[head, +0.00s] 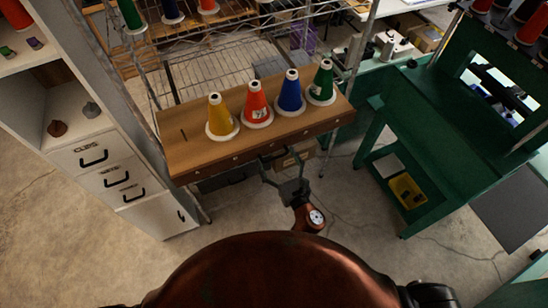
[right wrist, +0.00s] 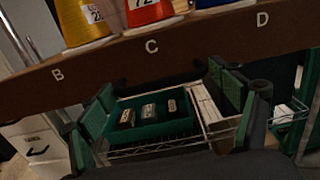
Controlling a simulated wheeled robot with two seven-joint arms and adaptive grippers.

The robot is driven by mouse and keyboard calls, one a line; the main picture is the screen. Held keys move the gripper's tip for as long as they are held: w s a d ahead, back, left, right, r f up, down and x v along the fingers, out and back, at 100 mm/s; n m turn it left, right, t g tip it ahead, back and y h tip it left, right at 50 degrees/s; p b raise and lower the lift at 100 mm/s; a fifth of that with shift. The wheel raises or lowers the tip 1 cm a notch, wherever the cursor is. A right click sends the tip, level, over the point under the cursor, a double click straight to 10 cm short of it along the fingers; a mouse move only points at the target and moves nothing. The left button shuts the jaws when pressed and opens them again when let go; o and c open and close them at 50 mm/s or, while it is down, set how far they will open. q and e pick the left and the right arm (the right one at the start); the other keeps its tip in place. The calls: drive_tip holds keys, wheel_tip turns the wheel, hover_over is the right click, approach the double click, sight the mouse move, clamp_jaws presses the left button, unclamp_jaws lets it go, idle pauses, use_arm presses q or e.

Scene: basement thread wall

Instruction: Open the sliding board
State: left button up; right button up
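The sliding board (head: 185,148) is a brown wooden board on the wire rack, with spools standing on it. Its dark front edge crosses the right wrist view (right wrist: 108,62), with the letters B, C and D on it. My right gripper (head: 284,162) is open just in front of and below this front edge, right of the board's middle. In the right wrist view its two green-padded fingers (right wrist: 168,90) are spread wide with nothing held between them. I cannot tell whether the fingertips touch the board. My left gripper is not in view.
Yellow (head: 219,117), red (head: 257,105), blue (head: 290,95) and green (head: 322,84) thread cones stand on the board. Below it is a green tray (right wrist: 150,135) with small labelled items. A white drawer cabinet (head: 110,175) stands left, a green workbench (head: 425,130) right.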

drive_tip(key=v, duration=1.2)
idle(0.6)
drive_tip(key=d+f+m+g+h, duration=0.3)
drive_tip(key=f+m, duration=0.7)
drive_tip(key=f, duration=1.1)
drive_tip(key=s+d+f+m+g+h, duration=0.15)
drive_tip(key=s+d+f+m, duration=0.3)
drive_tip(key=f, duration=0.65)
drive_tip(key=s+d+f+m+g, duration=0.35)
drive_tip(key=d+f+m, duration=0.2)
drive_tip(key=f, duration=0.45)
drive_tip(key=s+d+f+m+g, duration=0.2)
drive_tip(key=s+d+f+m, duration=0.2)
drive_tip(key=s, duration=0.6)
drive_tip(key=s+d+f+m+g+h, duration=0.1)
drive_tip(key=s+d+f+m+g, duration=0.2)
drive_tip(key=s+f+m, duration=0.5)
drive_tip(key=s+d+f+m+g+h, duration=0.1)
drive_tip(key=s+d+f+m+g, duration=0.2)
drive_tip(key=s+f, duration=0.6)
drive_tip(key=s+d+m, duration=0.2)
drive_tip(key=s+m, duration=0.1)
drive_tip(key=s, duration=0.1)
drive_tip(key=shift+s+d+m, duration=0.2)
drive_tip(key=shift+s+m, duration=0.05)
drive_tip(key=shift+m, duration=0.05)
drive_tip(key=shift+c, duration=0.3)
